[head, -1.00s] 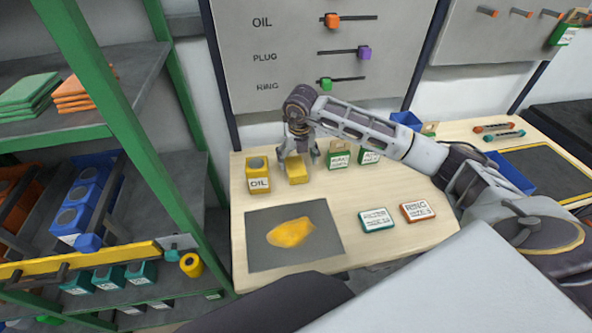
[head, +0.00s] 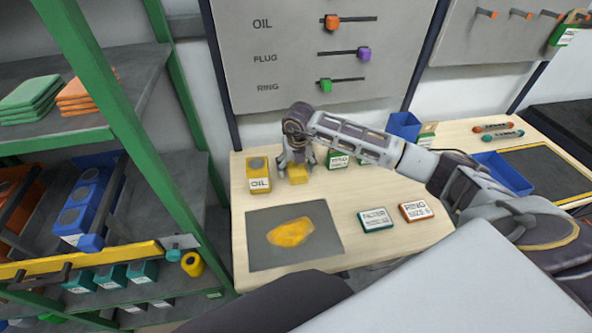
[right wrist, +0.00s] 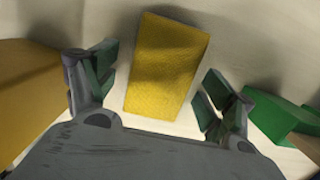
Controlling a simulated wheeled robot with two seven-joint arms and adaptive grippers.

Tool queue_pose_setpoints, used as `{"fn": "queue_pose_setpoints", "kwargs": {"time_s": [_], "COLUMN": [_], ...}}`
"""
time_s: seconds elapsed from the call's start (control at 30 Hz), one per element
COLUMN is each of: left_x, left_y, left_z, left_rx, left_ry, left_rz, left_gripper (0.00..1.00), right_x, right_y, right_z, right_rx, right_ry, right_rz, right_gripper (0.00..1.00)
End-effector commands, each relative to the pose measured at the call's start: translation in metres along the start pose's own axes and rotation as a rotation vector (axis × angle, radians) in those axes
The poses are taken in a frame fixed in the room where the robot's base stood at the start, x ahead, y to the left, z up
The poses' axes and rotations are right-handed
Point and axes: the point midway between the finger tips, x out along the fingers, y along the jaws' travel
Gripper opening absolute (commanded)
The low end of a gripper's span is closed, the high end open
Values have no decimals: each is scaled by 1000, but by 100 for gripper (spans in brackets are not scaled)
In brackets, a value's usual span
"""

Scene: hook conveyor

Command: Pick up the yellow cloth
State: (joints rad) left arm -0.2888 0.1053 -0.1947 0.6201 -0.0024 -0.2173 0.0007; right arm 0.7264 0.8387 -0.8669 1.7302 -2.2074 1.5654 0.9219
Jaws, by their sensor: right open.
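The yellow cloth (head: 299,175) is a small folded block on the wooden table, just right of the yellow oil box. In the right wrist view the cloth (right wrist: 166,66) lies between and slightly beyond my gripper's fingers, apart from both. My right gripper (head: 297,163) points down over the cloth and hides part of it in the head view. The right gripper (right wrist: 155,95) is open and empty, with one finger on each side of the cloth. My left gripper is not in view.
The yellow OIL box (head: 258,176) stands close left of the cloth. Green labelled boxes (head: 338,160) stand to the right. A dark mat (head: 262,256) with a yellow patch lies in front. Two labelled boxes lie right of the mat, with bare table between.

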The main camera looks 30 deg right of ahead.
Motion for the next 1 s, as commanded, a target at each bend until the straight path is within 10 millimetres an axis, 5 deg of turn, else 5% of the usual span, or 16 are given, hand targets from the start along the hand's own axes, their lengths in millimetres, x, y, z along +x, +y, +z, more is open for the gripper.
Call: {"fn": "queue_pose_setpoints", "kwargs": {"time_s": [0.07,0.43,1.0], "left_x": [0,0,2], "left_y": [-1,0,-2], "left_z": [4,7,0], "left_rx": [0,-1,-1], "left_ry": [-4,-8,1], "left_rz": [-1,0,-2], "left_gripper": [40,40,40], "right_x": [0,0,-20], "right_y": [0,0,0], "right_z": [0,0,4], "right_rx": [0,0,0], "right_ry": [0,0,-3], "right_rz": [0,0,1], "right_gripper": [82,34,34]}}
